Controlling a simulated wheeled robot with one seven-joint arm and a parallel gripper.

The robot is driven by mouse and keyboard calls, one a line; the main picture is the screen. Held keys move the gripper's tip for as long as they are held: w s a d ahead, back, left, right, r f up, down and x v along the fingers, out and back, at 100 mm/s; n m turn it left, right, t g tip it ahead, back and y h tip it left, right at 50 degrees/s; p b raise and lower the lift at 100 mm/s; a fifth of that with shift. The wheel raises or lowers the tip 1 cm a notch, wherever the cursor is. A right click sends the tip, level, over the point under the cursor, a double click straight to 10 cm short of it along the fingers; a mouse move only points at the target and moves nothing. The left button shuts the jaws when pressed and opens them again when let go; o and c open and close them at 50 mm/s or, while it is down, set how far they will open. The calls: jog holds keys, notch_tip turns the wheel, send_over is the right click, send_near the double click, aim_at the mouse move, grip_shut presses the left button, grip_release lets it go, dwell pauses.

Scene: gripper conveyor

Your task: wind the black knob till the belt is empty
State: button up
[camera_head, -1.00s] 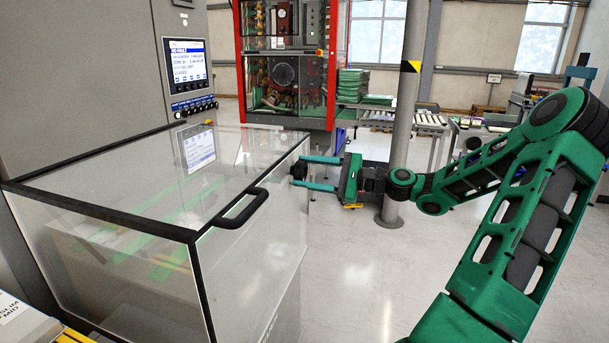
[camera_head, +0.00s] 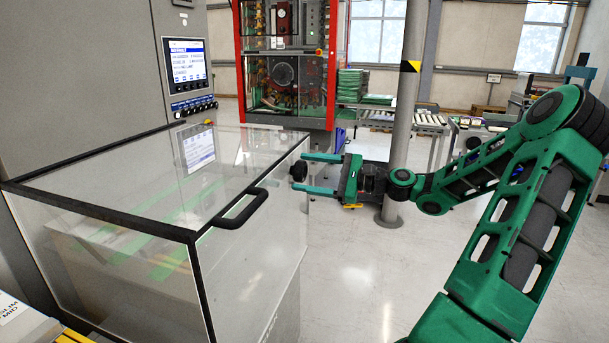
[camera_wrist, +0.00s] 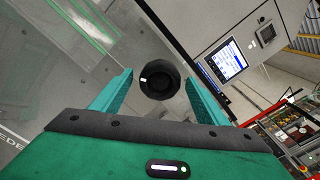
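The black knob (camera_head: 299,171) sticks out of the right end wall of the clear-topped case (camera_head: 225,240). My gripper (camera_head: 307,173) is open, with one teal finger on each side of the knob. In the wrist view the round dark knob (camera_wrist: 159,80) lies between the fingertips (camera_wrist: 158,85), with a gap on both sides. A small white mark shows at the knob's left side. Green strips (camera_head: 170,265) show blurred through the case's glass. I cannot tell which part is the belt, or what lies on it. A pale box with a printed label (camera_head: 15,312) is cut off at the lower left.
A black bar handle (camera_head: 240,208) stands out from the case's front edge. A grey cabinet with a lit screen (camera_head: 187,60) rises behind it. A grey pillar (camera_head: 402,110) stands behind my gripper. The floor (camera_head: 360,270) right of the case is clear.

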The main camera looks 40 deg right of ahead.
jog(key=v, duration=1)
jog(key=shift+s+d, duration=0.25)
jog(key=shift+s, duration=0.05)
